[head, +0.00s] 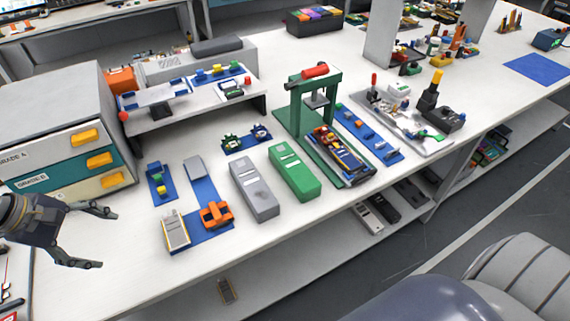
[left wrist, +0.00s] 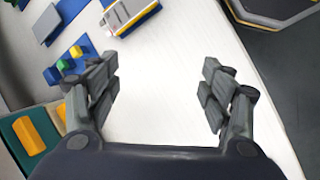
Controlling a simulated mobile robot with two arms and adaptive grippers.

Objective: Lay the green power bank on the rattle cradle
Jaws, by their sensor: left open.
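The green power bank (head: 294,172) is a long green block with a pale label, lying flat on the white bench next to a similar grey block (head: 254,190). A grey plate with blue ends (head: 157,96) stands on the raised white shelf; it looks like the rattle cradle, but I cannot be certain. Nothing lies on it. My left gripper (head: 105,238) is open and empty over the left front of the bench, well left of the power bank. In the left wrist view its fingers (left wrist: 160,92) are spread over bare bench. My right gripper is not in view.
A drawer cabinet (head: 62,140) with yellow handles stands behind my left gripper. A yellow-and-grey device (head: 175,229) and an orange clamp-like tool (head: 216,214) lie to its right. A green press (head: 316,100) stands beyond the power bank. The front left bench is clear.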

